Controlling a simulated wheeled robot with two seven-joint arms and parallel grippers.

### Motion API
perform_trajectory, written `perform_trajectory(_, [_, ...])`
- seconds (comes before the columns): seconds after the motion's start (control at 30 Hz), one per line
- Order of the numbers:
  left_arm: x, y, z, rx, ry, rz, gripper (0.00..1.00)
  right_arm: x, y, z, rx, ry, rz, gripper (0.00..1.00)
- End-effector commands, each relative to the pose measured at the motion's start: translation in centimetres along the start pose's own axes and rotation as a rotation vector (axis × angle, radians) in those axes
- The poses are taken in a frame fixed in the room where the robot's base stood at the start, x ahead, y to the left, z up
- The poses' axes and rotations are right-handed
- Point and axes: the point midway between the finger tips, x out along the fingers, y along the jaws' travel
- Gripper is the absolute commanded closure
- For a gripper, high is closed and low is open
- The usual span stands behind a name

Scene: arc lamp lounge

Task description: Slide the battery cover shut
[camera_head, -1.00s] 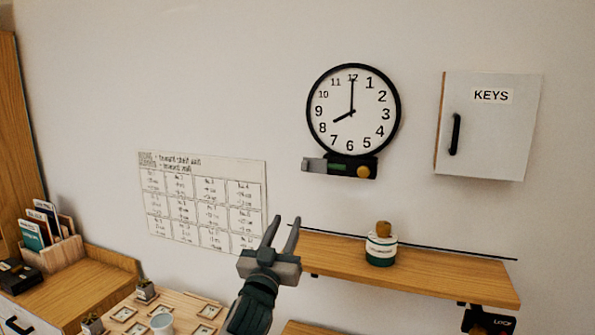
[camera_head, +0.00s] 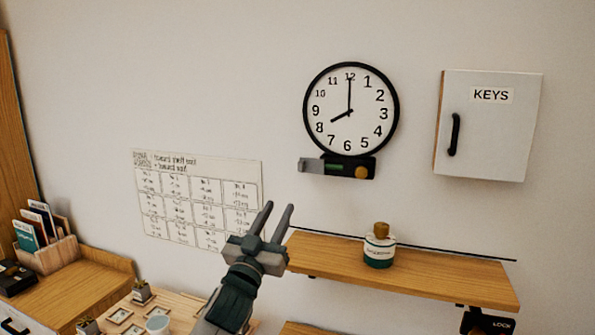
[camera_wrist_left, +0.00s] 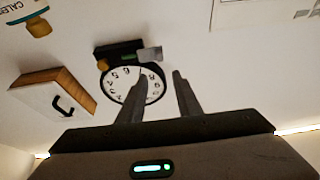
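The round black-rimmed clock (camera_head: 351,110) hangs on the wall. Under it is a black battery housing (camera_head: 345,168) with a yellow knob (camera_head: 361,172) at its right. The grey battery cover (camera_head: 310,166) sticks out at the housing's left end, and a green strip shows uncovered beside it. My left gripper (camera_head: 279,206) is open and empty, below and left of the cover, apart from it. In the left wrist view the clock appears upside down, with the cover (camera_wrist_left: 149,54) above the spread fingers (camera_wrist_left: 158,80). My right gripper is not in view.
A wooden shelf (camera_head: 440,277) with a white and green jar (camera_head: 379,250) runs below the clock. A white key cabinet (camera_head: 487,130) hangs at right, a paper chart (camera_head: 195,200) at left. The wall between gripper and cover looks clear.

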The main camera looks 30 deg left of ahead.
Motion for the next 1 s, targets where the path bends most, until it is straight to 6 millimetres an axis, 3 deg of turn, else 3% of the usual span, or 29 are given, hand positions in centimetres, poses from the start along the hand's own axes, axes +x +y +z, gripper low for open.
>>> perform_trajectory(0.27, [4.7,0.0,-0.4,0.001,-0.001,-0.001,0.69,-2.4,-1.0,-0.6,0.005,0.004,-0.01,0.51])
perform_trajectory(0.7, [12.5,0.0,-0.4,0.0,-0.002,-0.001,0.69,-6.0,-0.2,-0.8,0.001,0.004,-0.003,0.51])
perform_trajectory(1.0, [15.2,0.0,-0.1,-0.001,-0.001,0.0,0.69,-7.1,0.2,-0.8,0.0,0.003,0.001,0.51])
